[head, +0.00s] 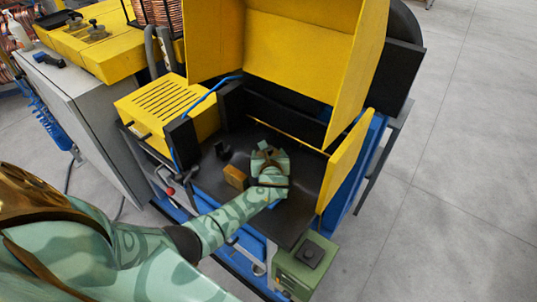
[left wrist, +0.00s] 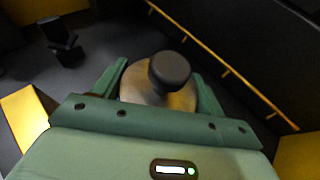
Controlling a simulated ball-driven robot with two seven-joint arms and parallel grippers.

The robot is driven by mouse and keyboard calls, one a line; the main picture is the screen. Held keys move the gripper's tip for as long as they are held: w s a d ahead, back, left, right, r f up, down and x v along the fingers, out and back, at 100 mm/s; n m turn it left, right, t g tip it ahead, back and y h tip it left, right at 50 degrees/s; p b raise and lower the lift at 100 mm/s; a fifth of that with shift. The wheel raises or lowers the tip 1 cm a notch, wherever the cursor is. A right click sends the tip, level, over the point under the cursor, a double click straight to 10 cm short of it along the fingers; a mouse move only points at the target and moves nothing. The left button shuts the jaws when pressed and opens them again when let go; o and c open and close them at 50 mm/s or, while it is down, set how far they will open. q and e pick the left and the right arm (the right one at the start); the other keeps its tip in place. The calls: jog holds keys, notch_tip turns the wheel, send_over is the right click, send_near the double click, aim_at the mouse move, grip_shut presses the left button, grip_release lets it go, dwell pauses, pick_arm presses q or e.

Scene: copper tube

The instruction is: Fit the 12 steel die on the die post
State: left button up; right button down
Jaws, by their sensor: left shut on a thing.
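My left gripper (head: 270,158) reaches over the dark bed of the machine in the head view. In the left wrist view its two green fingers (left wrist: 158,78) are shut on a round steel die (left wrist: 184,97) with a black knob (left wrist: 169,69) on top, one finger on each side. The die's underside is hidden, so I cannot tell whether it touches anything below. I cannot make out the die post; the gripper and die cover the bed beneath them. My right gripper is in neither view.
A small black fitting (head: 221,150) and an orange-brown block (head: 235,177) are left of the gripper on the bed. Yellow guards (head: 345,165) rise at the right and back. Other knobbed dies (head: 97,31) stand on the yellow bench top at upper left.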

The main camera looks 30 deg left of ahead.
aim_at(269, 151)
pick_arm(q)
jog(key=shift+f+b, duration=0.3)
jog(key=o, duration=1.8)
jog(key=shift+c, duration=0.2)
jog(key=shift+f, duration=0.1)
notch_tip(269, 151, up, 4)
jog(key=shift+p, duration=0.95)
jog(key=a+r+p+v, duration=0.1)
jog(key=r+p+v, duration=0.1)
jog(key=v, duration=1.4)
jog(key=shift+r+p, duration=0.4)
jog(key=shift+p, duration=0.45)
jog(key=shift+a, duration=0.15)
